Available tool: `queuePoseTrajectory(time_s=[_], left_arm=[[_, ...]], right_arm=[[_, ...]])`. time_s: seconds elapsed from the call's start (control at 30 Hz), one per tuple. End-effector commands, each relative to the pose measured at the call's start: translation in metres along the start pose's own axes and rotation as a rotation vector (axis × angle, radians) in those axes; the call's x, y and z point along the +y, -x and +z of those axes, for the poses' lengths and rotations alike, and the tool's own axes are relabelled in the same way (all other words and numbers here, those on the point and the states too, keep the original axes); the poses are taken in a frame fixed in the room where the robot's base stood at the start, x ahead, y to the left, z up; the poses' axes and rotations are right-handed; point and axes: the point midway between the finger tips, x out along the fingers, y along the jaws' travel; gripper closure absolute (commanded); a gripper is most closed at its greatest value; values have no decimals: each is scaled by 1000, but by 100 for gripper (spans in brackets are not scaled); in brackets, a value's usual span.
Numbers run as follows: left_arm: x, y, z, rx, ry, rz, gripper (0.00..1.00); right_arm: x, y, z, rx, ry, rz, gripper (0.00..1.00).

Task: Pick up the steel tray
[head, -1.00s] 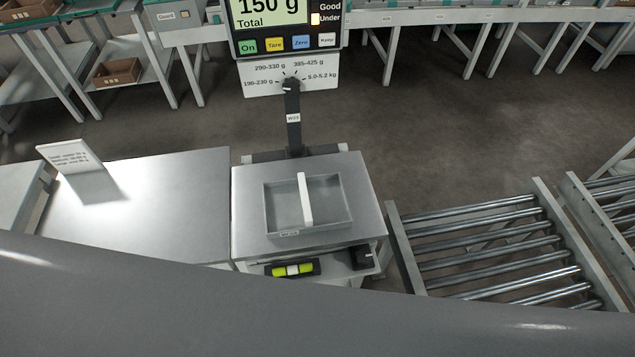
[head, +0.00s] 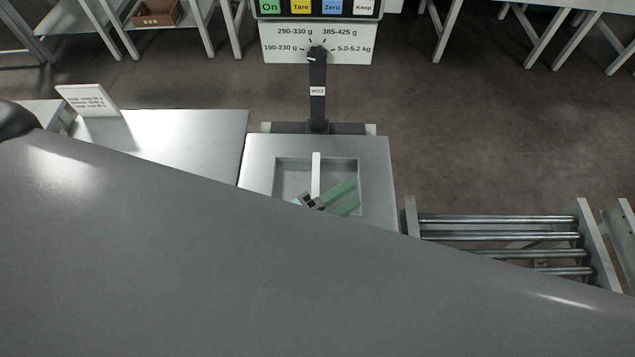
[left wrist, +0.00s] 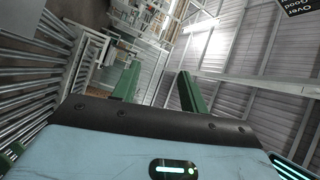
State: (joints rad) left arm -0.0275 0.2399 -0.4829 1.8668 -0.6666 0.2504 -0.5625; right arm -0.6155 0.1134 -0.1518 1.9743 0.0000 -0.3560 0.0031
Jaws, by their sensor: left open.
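The steel tray (head: 338,170) is a shallow square tray with a pale upright bar-like handle (head: 316,172) across its middle. It rests on the steel platform of the scale. Its front left part is hidden by my arm. My left gripper (head: 356,191) has green fingers, apart and empty, which overlap the tray's front right part in the head view, right of the handle. How high they are above the tray I cannot tell. The open fingers of my left gripper (left wrist: 158,80) also show in the left wrist view, where no tray is seen. My right gripper is not in view.
The scale's post (head: 317,95) and label board (head: 300,44) stand behind the platform (head: 378,165). A steel table (head: 190,130) with a small sign (head: 88,101) is at left. A roller conveyor (head: 500,219) is at right. My grey arm covers the foreground.

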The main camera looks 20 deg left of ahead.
Motion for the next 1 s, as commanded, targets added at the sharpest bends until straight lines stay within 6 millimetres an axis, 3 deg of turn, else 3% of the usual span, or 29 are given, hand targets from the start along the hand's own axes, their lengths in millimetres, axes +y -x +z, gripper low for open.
queuePoseTrajectory(time_s=[0.03,0.17,0.3,0.4,0.47,0.57,0.7,0.77,0.8,0.9,1.0], left_arm=[[-7,-17,-16,118,-167,-35,56],[-15,-41,-61,418,-603,-141,56],[-1,-47,-95,747,-1064,-267,56],[20,-42,-102,993,-1379,-358,56],[35,-37,-98,1148,-1559,-411,56],[59,-28,-74,1422,-1837,-489,56],[81,-18,-11,1856,-2153,-560,56],[82,-16,22,2050,-2245,-570,56],[81,-15,43,-2083,2198,546,56],[71,-13,89,-2030,1953,455,56],[58,-13,122,-1997,1776,388,56]], right_arm=[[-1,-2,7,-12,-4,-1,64],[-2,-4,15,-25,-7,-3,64],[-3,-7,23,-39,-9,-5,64],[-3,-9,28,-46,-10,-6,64],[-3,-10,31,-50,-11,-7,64],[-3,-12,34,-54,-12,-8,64],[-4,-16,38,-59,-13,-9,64],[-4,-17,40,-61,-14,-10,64],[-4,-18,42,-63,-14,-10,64],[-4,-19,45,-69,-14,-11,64],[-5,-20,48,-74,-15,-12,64]])
